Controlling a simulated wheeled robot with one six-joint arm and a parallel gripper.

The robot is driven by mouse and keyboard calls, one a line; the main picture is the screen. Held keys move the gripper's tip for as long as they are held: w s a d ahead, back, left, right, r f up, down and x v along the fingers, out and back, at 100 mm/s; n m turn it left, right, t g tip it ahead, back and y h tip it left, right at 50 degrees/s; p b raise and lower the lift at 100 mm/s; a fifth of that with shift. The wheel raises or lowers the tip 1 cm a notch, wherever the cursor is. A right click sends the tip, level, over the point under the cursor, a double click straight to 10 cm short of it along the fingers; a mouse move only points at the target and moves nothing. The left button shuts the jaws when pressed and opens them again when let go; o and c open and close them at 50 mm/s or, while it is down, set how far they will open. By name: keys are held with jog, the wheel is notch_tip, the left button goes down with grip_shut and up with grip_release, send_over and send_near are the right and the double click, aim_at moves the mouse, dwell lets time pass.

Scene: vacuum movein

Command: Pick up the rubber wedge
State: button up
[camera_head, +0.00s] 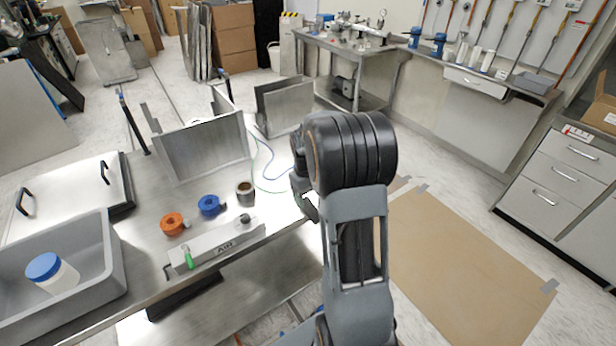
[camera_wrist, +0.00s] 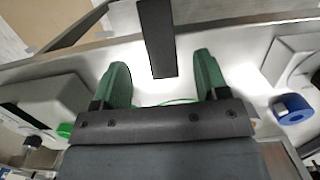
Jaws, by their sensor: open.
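The rubber wedge (camera_wrist: 157,38) appears in the wrist view as a long, dark grey, slightly tapered block at the top middle. Its near end reaches between the tips of my gripper (camera_wrist: 160,66). The two green fingers are spread apart, with bright metal table visible on both sides of the wedge. Neither finger visibly touches it. The height gap between fingers and wedge is hard to judge. In the head view, I cannot make out the wedge, and my arm hides most of the gripper.
The metal workbench (camera_head: 150,205) holds an orange ring (camera_head: 173,223), a blue ring (camera_head: 209,205), a small metal cup (camera_head: 245,193), a long grey bar-like device (camera_head: 217,245) and a grey bin (camera_head: 112,262). Upright metal panels (camera_head: 205,145) stand behind. Cardboard (camera_head: 470,260) covers the floor at right.

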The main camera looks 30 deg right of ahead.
aim_at(307, 204)
notch_tip(307, 204, up, 9)
jog(key=w, duration=0.1)
dwell(0.3)
jog(key=shift+t, duration=0.7)
jog(key=f, duration=0.4)
jog(key=f+p, duration=0.1)
jog(key=f, duration=0.8)
jog(key=shift+w+f+p, duration=0.3)
jog(key=shift+f+p, duration=0.05)
jog(key=shift+p, duration=0.05)
jog(key=c, duration=1)
